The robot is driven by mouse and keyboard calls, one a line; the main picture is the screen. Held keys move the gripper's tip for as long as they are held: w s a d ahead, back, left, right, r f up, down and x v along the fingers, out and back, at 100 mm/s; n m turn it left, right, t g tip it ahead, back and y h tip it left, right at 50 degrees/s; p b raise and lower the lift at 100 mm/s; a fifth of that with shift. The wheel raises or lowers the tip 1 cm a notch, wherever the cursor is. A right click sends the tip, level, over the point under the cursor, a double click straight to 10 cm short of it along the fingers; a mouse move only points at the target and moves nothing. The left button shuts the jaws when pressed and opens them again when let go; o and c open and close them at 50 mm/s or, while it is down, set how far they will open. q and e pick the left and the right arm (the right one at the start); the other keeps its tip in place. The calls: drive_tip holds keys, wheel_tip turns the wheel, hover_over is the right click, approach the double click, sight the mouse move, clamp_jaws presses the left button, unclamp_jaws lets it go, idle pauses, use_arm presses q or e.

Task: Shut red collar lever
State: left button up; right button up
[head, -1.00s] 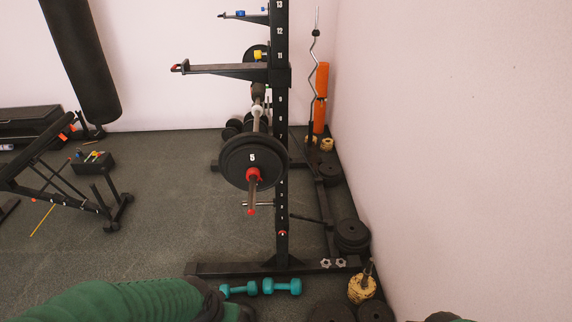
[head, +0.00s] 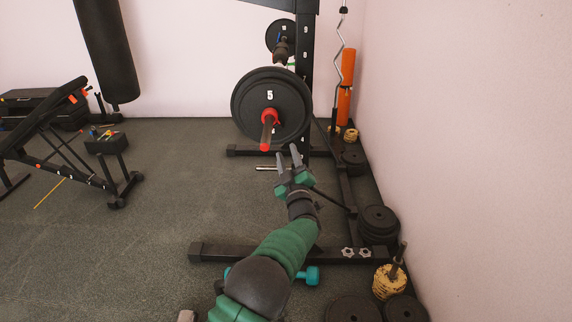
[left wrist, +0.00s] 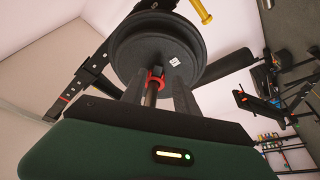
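The red collar (head: 269,118) sits on the bar's near end, against a black weight plate (head: 246,102) marked 5. Its lever is too small to tell apart. My left gripper (head: 289,156) is just below and slightly right of the bar end in the head view, pointing up toward it. It is open, with nothing between its fingers. In the left wrist view, the collar (left wrist: 156,77) and bar end appear between the two spread fingers (left wrist: 158,93), beyond the tips as far as I can tell. My right gripper is not in view.
The black rack upright (head: 305,60) stands just right of the plate. Its base beam (head: 225,252) lies under my left arm, beside a teal dumbbell (head: 313,275). Plate stacks (head: 379,222) line the right wall.

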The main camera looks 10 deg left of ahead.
use_arm(q)
drive_tip(key=shift+p+x, duration=0.9)
drive_tip(key=shift+x, duration=3.6)
drive_tip(key=shift+a, duration=0.1)
clamp_jaws()
